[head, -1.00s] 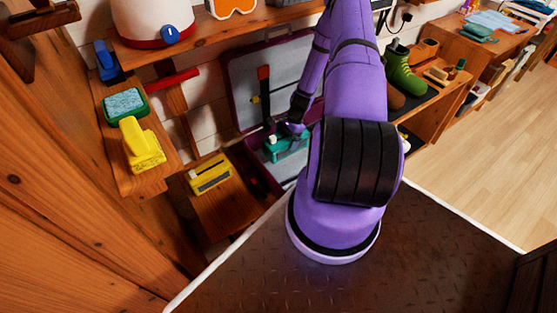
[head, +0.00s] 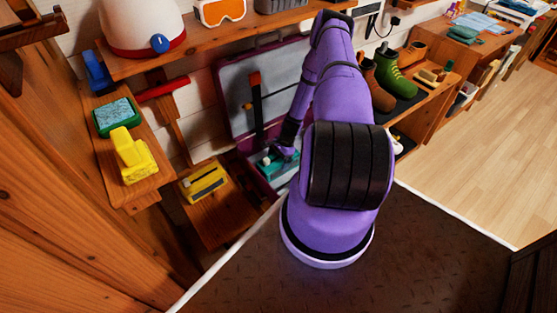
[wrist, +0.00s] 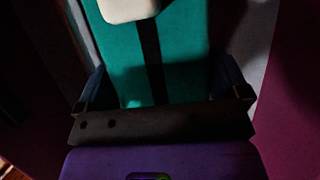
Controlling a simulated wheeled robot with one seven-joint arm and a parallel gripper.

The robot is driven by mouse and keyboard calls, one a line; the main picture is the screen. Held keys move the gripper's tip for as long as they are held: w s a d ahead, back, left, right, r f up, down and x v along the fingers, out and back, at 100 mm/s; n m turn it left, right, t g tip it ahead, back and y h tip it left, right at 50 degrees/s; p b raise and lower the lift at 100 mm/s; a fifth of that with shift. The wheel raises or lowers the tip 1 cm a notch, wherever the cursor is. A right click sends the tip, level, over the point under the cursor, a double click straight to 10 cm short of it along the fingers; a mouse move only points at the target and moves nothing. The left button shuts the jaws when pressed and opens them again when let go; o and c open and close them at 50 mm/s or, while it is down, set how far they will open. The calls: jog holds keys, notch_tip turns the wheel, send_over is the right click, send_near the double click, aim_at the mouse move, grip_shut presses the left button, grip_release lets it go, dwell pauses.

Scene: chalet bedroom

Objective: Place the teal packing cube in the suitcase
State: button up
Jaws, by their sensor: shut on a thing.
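The teal packing cube (head: 268,170) is inside the lower half of the open suitcase, towards its left part. The suitcase (head: 222,95) is maroon with a pale grey lining, and its lid stands up against the wall. My gripper (head: 284,152) reaches down into the suitcase and is shut on the cube. In the wrist view, the cube (wrist: 185,75) has a dark strap down its middle and lies between my two fingers (wrist: 165,82). My arm hides the suitcase's right part. I cannot tell whether the cube touches the suitcase floor.
A dark strap with a red top (head: 256,100) runs in front of the lid. A cream object (wrist: 128,8) overlaps the cube in the wrist view. A yellow box (head: 203,182) sits left of the suitcase. A shelf (head: 240,43) overhangs behind. Boots (head: 395,75) stand right.

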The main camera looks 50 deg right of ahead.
jog(key=shift+f, duration=0.15)
jog(key=o, duration=0.7)
jog(key=shift+c, duration=0.2)
jog(key=v, duration=1.2)
jog(key=shift+r, duration=0.2)
